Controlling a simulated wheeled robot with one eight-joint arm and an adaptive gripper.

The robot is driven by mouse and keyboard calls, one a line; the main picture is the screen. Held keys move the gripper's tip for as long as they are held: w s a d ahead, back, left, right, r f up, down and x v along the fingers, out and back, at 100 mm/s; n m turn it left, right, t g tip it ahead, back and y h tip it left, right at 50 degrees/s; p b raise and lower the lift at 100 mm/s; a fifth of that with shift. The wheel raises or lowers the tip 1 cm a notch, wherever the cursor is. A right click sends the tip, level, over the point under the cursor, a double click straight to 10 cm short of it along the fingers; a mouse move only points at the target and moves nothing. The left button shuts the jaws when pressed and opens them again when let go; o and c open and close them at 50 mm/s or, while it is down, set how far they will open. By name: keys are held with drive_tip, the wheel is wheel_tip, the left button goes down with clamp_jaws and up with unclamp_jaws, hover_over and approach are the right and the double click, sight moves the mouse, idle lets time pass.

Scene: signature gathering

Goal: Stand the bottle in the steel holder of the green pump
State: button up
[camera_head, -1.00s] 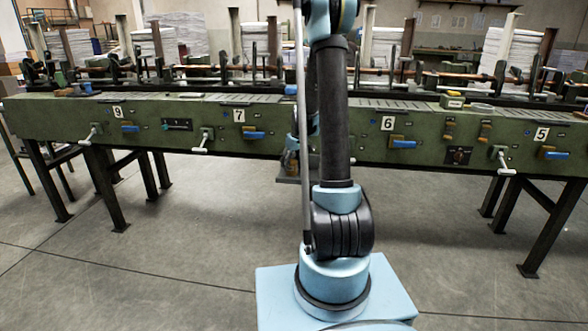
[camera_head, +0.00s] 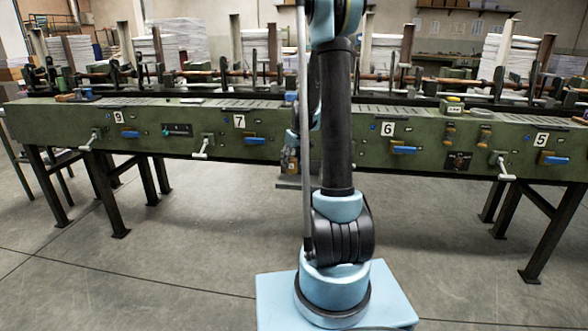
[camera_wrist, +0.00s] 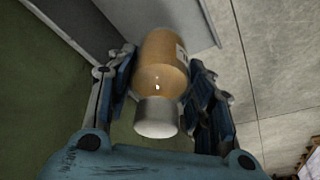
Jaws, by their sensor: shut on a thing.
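In the wrist view my gripper (camera_wrist: 162,68) is shut on the bottle (camera_wrist: 163,62), with one finger on each side of its body. The bottle is amber-brown with a grey-white cap (camera_wrist: 157,118) toward the camera and a pale label at its right side. In the head view my arm covers most of the gripper. A small brown shape, probably the bottle (camera_head: 290,163), shows just left of the arm in front of the green machine. The pump and its steel holder cannot be made out for certain. A grey plate (camera_wrist: 188,22) lies beyond the bottle in the wrist view.
A long green machine (camera_head: 215,150) with numbered panels, blue handles and white levers runs across the head view on dark legs. A green surface (camera_wrist: 40,110) fills the wrist view's left side. Concrete floor (camera_head: 180,260) is open in front.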

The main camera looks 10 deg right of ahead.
drive_tip(key=r, duration=0.1)
drive_tip(key=s+r, duration=0.1)
drive_tip(key=shift+s+a+r, duration=0.1)
drive_tip(key=shift+a+r, duration=0.1)
drive_tip(key=shift+r, duration=0.15)
drive_tip(key=s+a, duration=0.2)
drive_tip(key=s, duration=0.6)
drive_tip(key=s+a, duration=0.3)
drive_tip(key=s, duration=0.6)
drive_tip(key=shift+s+a, duration=0.25)
drive_tip(key=shift+a, duration=0.1)
